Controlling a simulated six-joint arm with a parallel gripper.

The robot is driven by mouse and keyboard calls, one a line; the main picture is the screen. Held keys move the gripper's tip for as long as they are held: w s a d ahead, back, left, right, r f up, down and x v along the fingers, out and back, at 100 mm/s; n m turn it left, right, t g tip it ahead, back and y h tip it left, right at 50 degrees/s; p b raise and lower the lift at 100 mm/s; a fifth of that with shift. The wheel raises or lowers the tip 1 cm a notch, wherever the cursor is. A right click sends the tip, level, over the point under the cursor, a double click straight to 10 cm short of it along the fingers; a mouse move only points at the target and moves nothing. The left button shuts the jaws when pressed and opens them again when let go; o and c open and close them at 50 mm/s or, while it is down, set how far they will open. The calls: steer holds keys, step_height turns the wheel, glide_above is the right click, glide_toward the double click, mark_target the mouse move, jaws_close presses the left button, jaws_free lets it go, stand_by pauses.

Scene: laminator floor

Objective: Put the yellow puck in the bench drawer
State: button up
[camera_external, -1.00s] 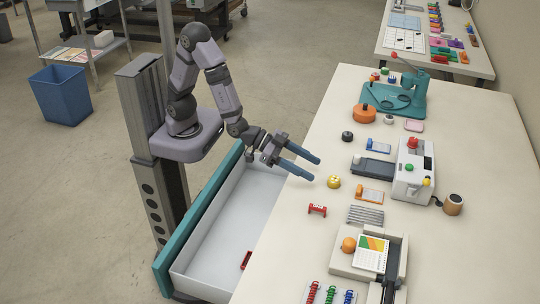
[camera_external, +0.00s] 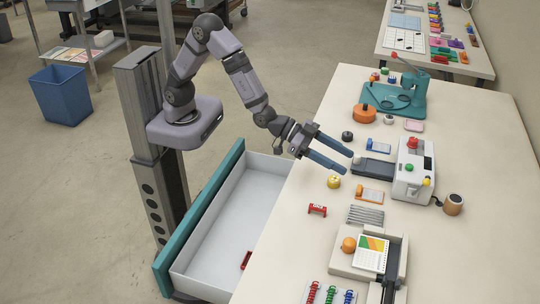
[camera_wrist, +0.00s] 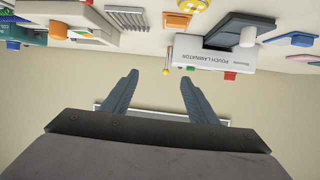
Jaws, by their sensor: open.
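The yellow puck (camera_external: 334,182) sits on the bench top, near the edge above the drawer. It also shows at the top edge of the wrist view (camera_wrist: 193,6), partly cut off. The bench drawer (camera_external: 222,213) is pulled open, with a teal front and a pale interior; a small red item (camera_external: 246,260) lies inside. My gripper (camera_external: 347,162) is open and empty, its blue fingers reaching over the bench just above the puck in the external view. Both fingers show in the wrist view (camera_wrist: 160,77), apart from the puck.
A white pouch laminator (camera_external: 412,172) stands right of the puck. A black knob (camera_external: 347,136) and a blue block (camera_external: 378,146) lie farther back.

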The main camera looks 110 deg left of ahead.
steer(key=w+d+r+m+g+h, duration=0.1)
steer(key=w+d+r+g+h, duration=0.15)
steer(key=w+d, duration=0.25)
steer(key=n+g+y, duration=0.5)
steer(key=n+g, duration=0.1)
steer(key=g, duration=0.2)
glide_toward(333, 179)
steer(key=shift+w+a+f+t, duration=0.2)
steer(key=shift+w+f+t, duration=0.05)
steer(key=shift+w+f, duration=0.1)
steer(key=shift+p+x, duration=0.4)
steer(key=shift+x, duration=0.75)
steer(key=shift+s+f, duration=0.1)
steer(key=shift+f, duration=0.25)
steer(key=p+x, duration=0.1)
steer(key=x, duration=0.2)
steer(key=shift+s+f+p, duration=0.15)
steer(key=shift+p, duration=0.15)
steer(key=shift+w+f, duration=0.25)
steer(key=shift+f, duration=0.35)
steer(key=c, duration=1.2)
